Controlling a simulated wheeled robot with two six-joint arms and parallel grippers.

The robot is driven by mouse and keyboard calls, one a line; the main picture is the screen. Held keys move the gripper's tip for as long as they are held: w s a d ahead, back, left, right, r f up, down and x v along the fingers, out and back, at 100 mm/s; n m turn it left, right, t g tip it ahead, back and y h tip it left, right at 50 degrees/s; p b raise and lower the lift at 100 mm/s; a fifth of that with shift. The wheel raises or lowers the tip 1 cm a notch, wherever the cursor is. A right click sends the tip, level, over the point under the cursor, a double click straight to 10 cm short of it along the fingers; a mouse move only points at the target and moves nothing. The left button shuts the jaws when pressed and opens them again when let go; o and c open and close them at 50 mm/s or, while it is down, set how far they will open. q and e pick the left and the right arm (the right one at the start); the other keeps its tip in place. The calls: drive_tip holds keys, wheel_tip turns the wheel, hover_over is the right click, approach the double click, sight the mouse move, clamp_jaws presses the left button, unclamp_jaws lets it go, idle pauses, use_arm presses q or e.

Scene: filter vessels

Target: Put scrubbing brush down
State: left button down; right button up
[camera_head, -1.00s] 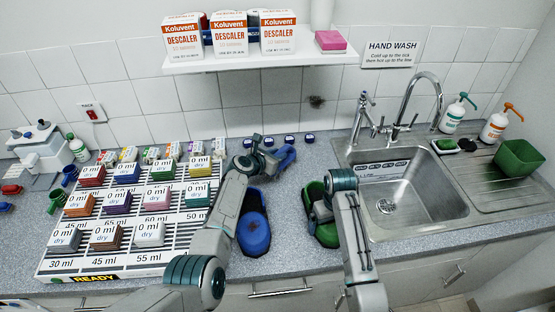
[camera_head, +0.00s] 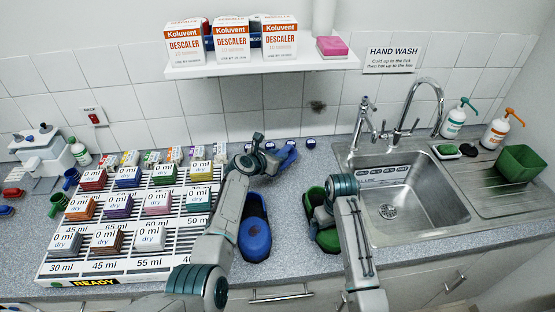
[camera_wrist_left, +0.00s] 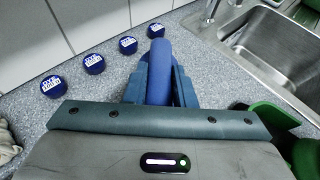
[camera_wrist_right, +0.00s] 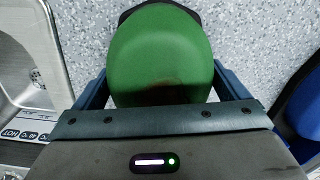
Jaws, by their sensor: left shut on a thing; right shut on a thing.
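My left gripper (camera_head: 279,158) is shut on a blue, smooth, elongated thing (camera_wrist_left: 158,72), seemingly the scrubbing brush; no bristles show. It is low over the back of the counter, left of the sink; I cannot tell if it touches the counter. My right gripper (camera_head: 322,213) is shut on a green clog-like shoe (camera_wrist_right: 160,55) with a brown stain on its top. The green shoe also shows in the head view (camera_head: 325,240), partly hidden by my right arm, at the counter's front. A blue shoe (camera_head: 256,230) lies between my arms.
Small blue-capped discs (camera_wrist_left: 94,64) line the wall behind my left gripper. The steel sink (camera_head: 410,205) with taps is at right. A white rack (camera_head: 110,262) of labelled blocks fills the left. A shelf (camera_head: 260,62) hangs above.

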use_arm(q)
drive_tip(key=shift+f, duration=2.05)
drive_tip(key=c, duration=1.2)
unclamp_jaws()
drive_tip(key=shift+f, duration=0.1)
drive_tip(key=shift+s+a, duration=0.1)
drive_tip(key=v, duration=1.2)
